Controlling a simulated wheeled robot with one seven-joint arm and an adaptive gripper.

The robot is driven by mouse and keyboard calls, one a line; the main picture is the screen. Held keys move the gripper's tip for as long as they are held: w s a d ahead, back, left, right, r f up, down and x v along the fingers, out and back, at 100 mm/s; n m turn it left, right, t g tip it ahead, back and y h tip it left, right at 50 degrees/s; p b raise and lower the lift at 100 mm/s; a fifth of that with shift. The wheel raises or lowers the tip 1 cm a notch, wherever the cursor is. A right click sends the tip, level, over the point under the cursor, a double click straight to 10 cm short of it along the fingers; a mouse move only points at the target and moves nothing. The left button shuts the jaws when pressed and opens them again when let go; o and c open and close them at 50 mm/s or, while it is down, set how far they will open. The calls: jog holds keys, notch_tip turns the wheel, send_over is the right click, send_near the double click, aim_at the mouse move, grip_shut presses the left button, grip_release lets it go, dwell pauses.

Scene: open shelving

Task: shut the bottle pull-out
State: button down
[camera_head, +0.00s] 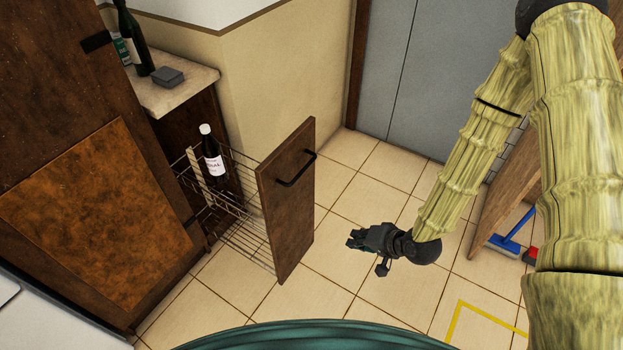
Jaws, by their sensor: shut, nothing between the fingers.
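The bottle pull-out (286,210) stands extended from the cabinet at the left. It has a brown wooden front panel with a dark bar handle (296,170) and a wire basket (243,236) behind it. A dark bottle with a white cap and white label (213,166) stands upright in the basket, near the cabinet end. My gripper (352,239) is to the right of the front panel and apart from it, with its fingers pointing left toward the panel. It is shut and empty.
A brown cabinet (85,220) is at the left. Tiled floor (345,290) is clear around my gripper. A blue brush (508,242) lies at the right.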

jog(key=w+r+m+t+y+b, duration=0.1)
jog(key=w+m+t+y+b, duration=0.15)
jog(key=w+b, duration=0.5)
jog(key=t+y+b, duration=0.2)
jog(key=y+b, duration=0.4)
jog(key=b, duration=0.3)
send_near(304, 161)
jog(key=shift+n, duration=0.25)
jog(key=b+x, duration=0.2)
jog(key=x, duration=0.4)
jog(key=shift+w+a, duration=0.1)
jog(key=shift+a, duration=0.1)
jog(key=shift+w+a, duration=0.2)
jog(key=shift+a, duration=0.05)
jog(key=shift+w+a, duration=0.1)
